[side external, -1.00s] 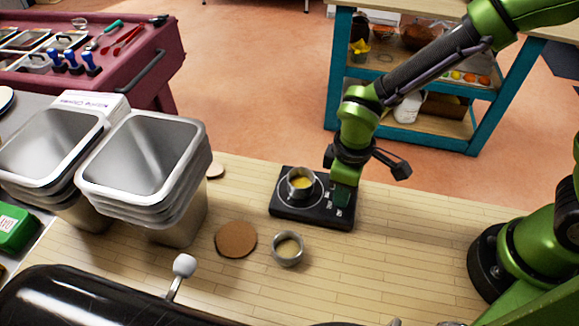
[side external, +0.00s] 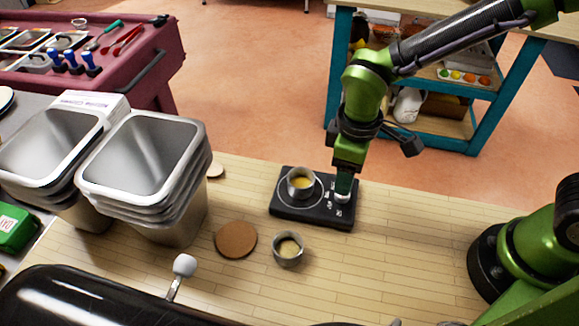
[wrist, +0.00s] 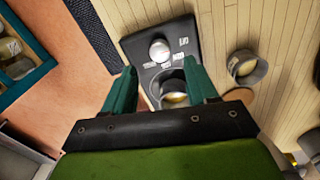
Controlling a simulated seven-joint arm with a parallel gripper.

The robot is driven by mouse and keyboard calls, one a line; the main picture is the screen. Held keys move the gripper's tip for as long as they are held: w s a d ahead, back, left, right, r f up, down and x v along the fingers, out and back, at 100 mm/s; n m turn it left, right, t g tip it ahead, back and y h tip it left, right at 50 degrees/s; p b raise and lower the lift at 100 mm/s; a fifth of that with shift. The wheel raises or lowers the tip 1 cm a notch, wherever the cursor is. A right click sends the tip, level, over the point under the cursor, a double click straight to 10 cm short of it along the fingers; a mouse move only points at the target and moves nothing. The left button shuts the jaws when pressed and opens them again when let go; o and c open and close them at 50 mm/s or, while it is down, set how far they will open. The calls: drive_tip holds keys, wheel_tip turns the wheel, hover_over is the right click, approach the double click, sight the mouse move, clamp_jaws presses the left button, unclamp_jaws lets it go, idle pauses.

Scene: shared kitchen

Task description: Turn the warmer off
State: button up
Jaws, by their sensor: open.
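The warmer (side external: 312,214) is a flat black unit on the wooden counter; it also shows in the wrist view (wrist: 139,46). Its pale round knob (side external: 342,197) sits on its right part. In the wrist view the knob (wrist: 160,50) lies just beyond my fingertips, with white labels around it, one reading OFF. The knob's setting is too small to tell. A metal cup with yellow contents (side external: 300,184) stands on the warmer's round plate. My gripper (side external: 344,188) points down over the knob, its two green fingers (wrist: 162,69) apart with nothing held between them.
A second metal cup (side external: 288,249) and a brown round coaster (side external: 236,239) lie in front of the warmer. Stacked steel pans (side external: 150,160) stand at left. A white-knobbed lever (side external: 184,265) rises at the front. The counter right of the warmer is clear.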

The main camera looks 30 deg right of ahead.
wheel_tip(320, 180, up, 11)
drive_tip(key=shift+a, duration=0.15)
idle(0.4)
